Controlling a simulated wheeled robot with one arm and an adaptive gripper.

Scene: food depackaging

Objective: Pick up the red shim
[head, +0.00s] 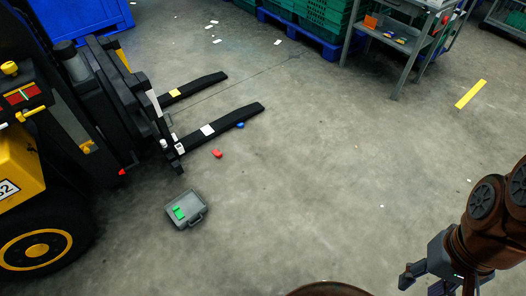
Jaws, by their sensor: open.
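A small red block, which looks like the red shim (217,153), lies on the concrete floor just in front of the forklift's nearer fork. My gripper (421,286) is at the lower right edge of the head view, far to the right of the red shim and apart from it. Its fingers are spread open, with nothing seen between them; its lower part is cut off by the picture edge.
A yellow forklift (25,175) stands at left, its black forks (235,118) pointing right. A blue block (240,125) lies beside the nearer fork. A grey case (190,222) bears a green block (179,212). A metal cart (398,45) stands behind. The middle floor is clear.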

